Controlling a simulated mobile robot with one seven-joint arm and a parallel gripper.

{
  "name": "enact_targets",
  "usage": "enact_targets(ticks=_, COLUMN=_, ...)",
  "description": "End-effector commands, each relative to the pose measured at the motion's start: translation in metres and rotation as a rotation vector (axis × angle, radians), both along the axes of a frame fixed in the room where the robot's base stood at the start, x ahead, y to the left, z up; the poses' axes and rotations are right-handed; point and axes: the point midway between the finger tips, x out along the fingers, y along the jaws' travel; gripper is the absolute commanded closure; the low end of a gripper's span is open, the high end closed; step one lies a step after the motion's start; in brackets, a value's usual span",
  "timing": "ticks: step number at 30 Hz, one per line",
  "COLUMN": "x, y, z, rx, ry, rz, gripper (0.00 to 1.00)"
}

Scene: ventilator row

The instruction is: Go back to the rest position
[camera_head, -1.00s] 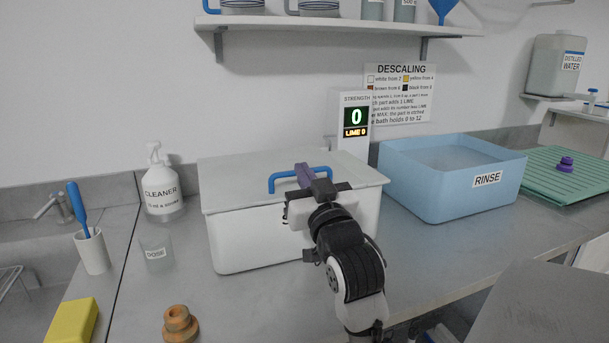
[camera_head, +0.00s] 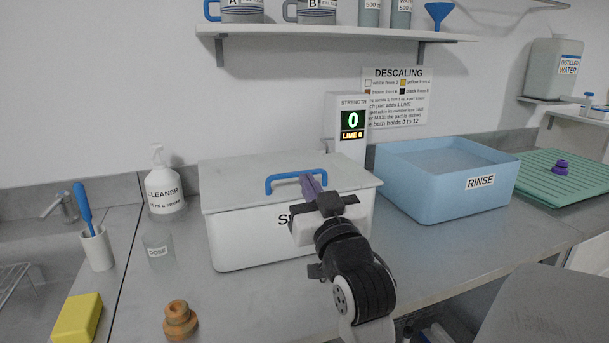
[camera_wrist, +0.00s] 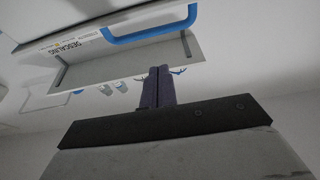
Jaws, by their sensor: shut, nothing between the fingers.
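My gripper (camera_head: 312,184) is in front of the white lidded bath (camera_head: 240,240), near the lid's blue handle (camera_head: 296,176). Its purple fingers are closed together with nothing between them. The lid (camera_head: 235,187) lies on the bath. In the wrist view the shut fingers (camera_wrist: 158,88) point up the picture, below the blue handle (camera_wrist: 150,30), with a gap between them and the handle. My gripper hides part of the label on the bath's front.
A blue rinse tub (camera_head: 440,190) stands to the right, with a green mat (camera_head: 540,180) holding a purple part (camera_head: 560,167) beyond it. A cleaner bottle (camera_head: 164,188), dose cup (camera_head: 158,248), yellow sponge (camera_head: 78,318) and brown part (camera_head: 179,320) stand left. A shelf (camera_head: 330,31) runs above.

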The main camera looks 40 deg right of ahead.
Motion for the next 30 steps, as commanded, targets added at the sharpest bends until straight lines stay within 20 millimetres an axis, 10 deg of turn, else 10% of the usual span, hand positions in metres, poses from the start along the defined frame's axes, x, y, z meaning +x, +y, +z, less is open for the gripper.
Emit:
enact_targets(ticks=9, x=-0.033, y=0.015, z=-0.02, rx=-0.003, ry=-0.003, rz=-0.003, gripper=1.0)
enact_targets(ticks=20, x=-0.028, y=0.022, z=-0.018, rx=-0.009, ry=-0.009, rz=0.013, gripper=1.0)
enact_targets(ticks=25, x=0.021, y=0.069, z=-0.006, rx=-0.049, ry=-0.063, rz=0.118, gripper=1.0)
enact_targets(ticks=30, x=0.08, y=0.158, z=0.015, rx=-0.107, ry=-0.17, rz=0.286, gripper=1.0)
